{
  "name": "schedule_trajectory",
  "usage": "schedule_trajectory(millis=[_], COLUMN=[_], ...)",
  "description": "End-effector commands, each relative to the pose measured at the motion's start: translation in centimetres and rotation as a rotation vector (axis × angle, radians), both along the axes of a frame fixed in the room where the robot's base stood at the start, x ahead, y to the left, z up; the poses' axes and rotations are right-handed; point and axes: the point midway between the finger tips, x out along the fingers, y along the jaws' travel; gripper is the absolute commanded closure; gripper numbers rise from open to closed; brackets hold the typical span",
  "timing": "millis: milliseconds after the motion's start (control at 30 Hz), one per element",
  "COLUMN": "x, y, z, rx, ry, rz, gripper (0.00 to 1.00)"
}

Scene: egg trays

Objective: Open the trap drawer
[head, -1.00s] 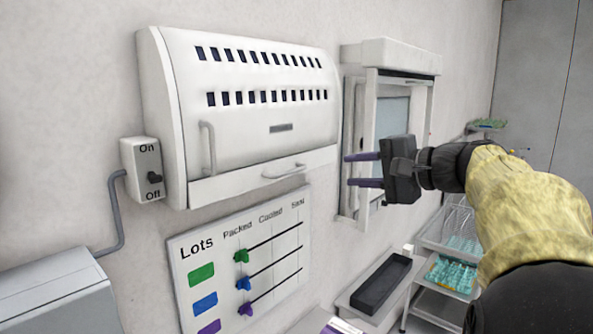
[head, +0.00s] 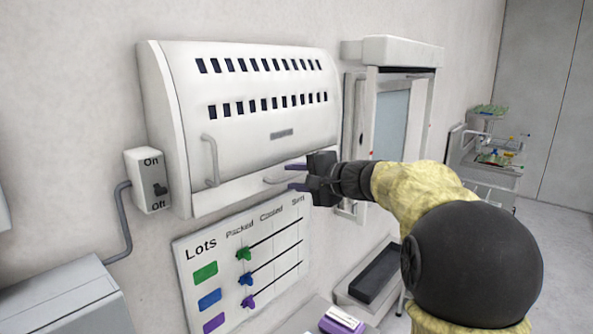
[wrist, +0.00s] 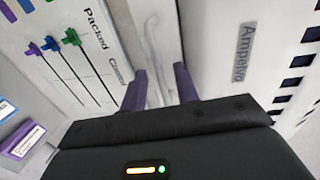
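The trap is a white wall-mounted box (head: 240,115) with slots in its cover. The trap drawer (head: 232,198) is the pale strip along its bottom edge and looks closed. Its curved drawer handle (head: 274,180) shows just left of my fingertips and also in the wrist view (wrist: 153,45). My gripper (head: 289,177) is open, its purple fingers pointing left toward that handle. In the wrist view my gripper (wrist: 160,85) has the handle lined up between its spread fingers. I cannot tell whether a finger touches it.
A second handle (head: 211,160) is on the cover's left. An On/Off switch (head: 151,181) is left of the box. The Lots board (head: 245,265) with coloured sliders hangs below. A white-framed hatch (head: 395,120) is to the right, behind my arm.

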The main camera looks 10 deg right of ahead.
Motion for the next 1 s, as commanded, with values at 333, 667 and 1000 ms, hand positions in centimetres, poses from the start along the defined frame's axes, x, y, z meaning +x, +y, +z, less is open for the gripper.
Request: schedule_trajectory(millis=[333,667,1000], x=[0.2,0.2,-1.6], y=[0.1,0.1,-1.3], z=[-0.1,-0.1,-0.5], rx=[-0.001,-0.001,-0.002], ry=[-0.001,-0.001,-0.004], rz=[-0.001,-0.001,-0.002], gripper=[0.77,1.0,1.0])
